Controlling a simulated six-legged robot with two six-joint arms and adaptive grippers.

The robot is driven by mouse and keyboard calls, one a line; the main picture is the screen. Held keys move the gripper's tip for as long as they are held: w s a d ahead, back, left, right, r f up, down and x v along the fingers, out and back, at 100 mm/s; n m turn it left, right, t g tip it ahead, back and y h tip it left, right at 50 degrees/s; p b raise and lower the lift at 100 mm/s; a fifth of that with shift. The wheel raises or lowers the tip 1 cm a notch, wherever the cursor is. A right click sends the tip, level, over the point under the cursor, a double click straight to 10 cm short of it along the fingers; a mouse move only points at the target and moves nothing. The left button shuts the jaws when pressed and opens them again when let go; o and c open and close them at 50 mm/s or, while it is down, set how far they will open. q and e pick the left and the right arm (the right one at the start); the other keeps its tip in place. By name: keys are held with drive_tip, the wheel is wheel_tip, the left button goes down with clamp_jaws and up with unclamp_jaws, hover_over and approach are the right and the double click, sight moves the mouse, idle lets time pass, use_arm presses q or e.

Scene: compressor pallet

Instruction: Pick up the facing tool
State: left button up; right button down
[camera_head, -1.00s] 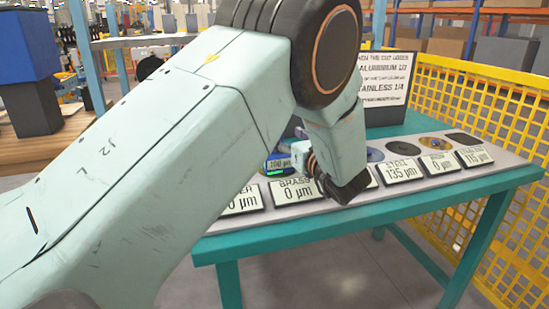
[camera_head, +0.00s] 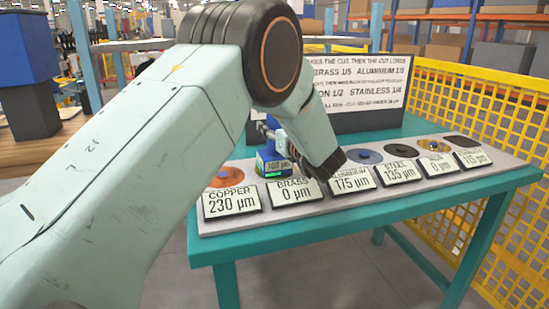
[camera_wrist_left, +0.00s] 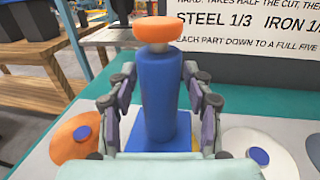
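The facing tool has a blue body, an orange knob and a small display reading about 100 µm. In the head view the tool (camera_head: 272,164) stands upright behind the brass label, partly hidden by my left arm. In the left wrist view the tool (camera_wrist_left: 163,95) stands between the two fingers of my left gripper (camera_wrist_left: 160,84), its blue base low between them, with some yellow surface beside it. The fingers are spread on both sides of the blue body, with narrow gaps showing. In the head view my left gripper (camera_head: 277,138) is mostly hidden behind its wrist. My right gripper is not in view.
A row of discs lies along the grey panel on the teal table (camera_head: 300,224), including a copper disc (camera_head: 228,177) and a blue-grey disc (camera_head: 364,156). Label plates stand in front. A sign (camera_head: 365,90) stands behind, and a yellow mesh fence (camera_head: 480,120) runs at the right.

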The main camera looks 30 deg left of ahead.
use_arm(q)
clamp_jaws()
idle(0.4)
drive_tip(key=shift+w+r, duration=0.1)
drive_tip(key=shift+r, duration=0.1)
